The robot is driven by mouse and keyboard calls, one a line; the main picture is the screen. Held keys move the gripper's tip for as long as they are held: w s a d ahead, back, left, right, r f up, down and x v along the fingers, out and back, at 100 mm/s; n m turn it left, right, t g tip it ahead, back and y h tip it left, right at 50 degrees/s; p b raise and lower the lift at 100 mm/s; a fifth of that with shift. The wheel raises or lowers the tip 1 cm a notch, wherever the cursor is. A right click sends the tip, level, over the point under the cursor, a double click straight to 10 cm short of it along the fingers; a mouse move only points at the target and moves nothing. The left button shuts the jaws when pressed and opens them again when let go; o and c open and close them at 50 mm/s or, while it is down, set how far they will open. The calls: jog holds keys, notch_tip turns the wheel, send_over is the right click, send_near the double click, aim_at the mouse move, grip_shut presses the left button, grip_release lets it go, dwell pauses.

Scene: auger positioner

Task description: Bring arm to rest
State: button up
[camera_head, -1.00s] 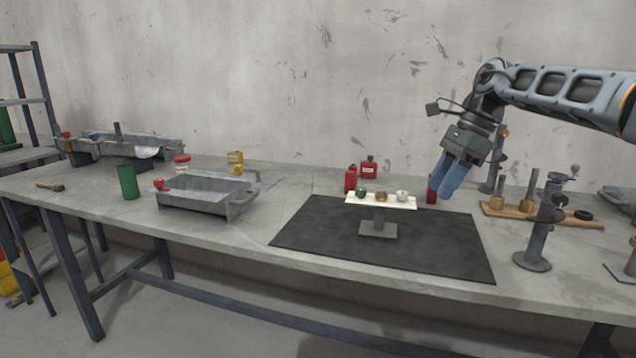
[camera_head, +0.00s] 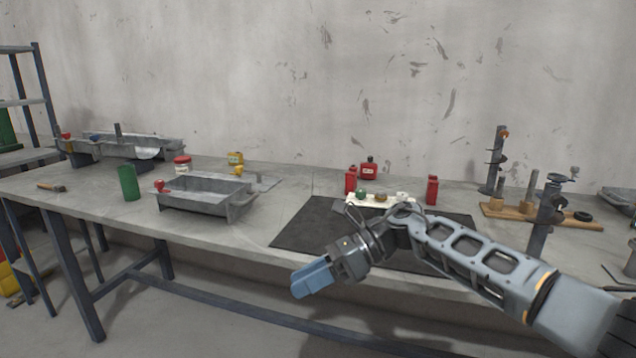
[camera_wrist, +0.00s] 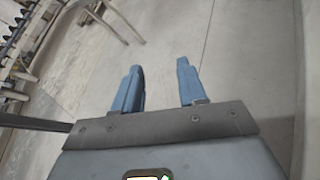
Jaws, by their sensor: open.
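My gripper (camera_head: 312,277) hangs low in front of the table's front edge in the head view, pointing left and down. In the wrist view my gripper (camera_wrist: 160,88) shows two blue fingers apart with nothing between them, over bare floor. My arm reaches in from the right and covers part of the black mat (camera_head: 298,226) and most of the small stand. The stand's white top (camera_head: 353,200) shows behind my arm with a few small items on it, one of them green (camera_head: 361,194).
The table (camera_head: 225,240) carries a grey metal tray (camera_head: 195,201), a green cylinder (camera_head: 129,183), red bottles (camera_head: 351,180) and a wooden board (camera_head: 492,210) at the right. An auger stand (camera_head: 541,222) rises close behind my arm.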

jog(key=s+a+r+m+t+y, duration=0.2)
jog(key=s+a+m+t+y, duration=0.2)
jog(key=s+a+m+y, duration=0.35)
jog(key=s+a+r+m+t+y, duration=0.1)
jog(key=s+a+m+t+y, duration=0.3)
jog(key=s+m, duration=0.5)
jog(key=s+d+f+m+t+h+p, duration=0.1)
jog(key=s+d+f+m+t+h, duration=0.2)
jog(key=s+d+m+t+h, duration=0.95)
jog(key=s+d+f+m+t+h+p, duration=0.1)
jog(key=s+d+f+m+t+h, duration=0.25)
jog(key=s+d+m+h, duration=0.95)
jog(key=s+d+r+m+g+y, duration=0.1)
jog(key=s+d+m+g, duration=0.5)
jog(key=s+d+m, duration=0.3)
jog(key=shift+d+r+m, duration=0.25)
jog(key=shift+r+m, duration=0.1)
jog(key=shift+m, duration=0.55)
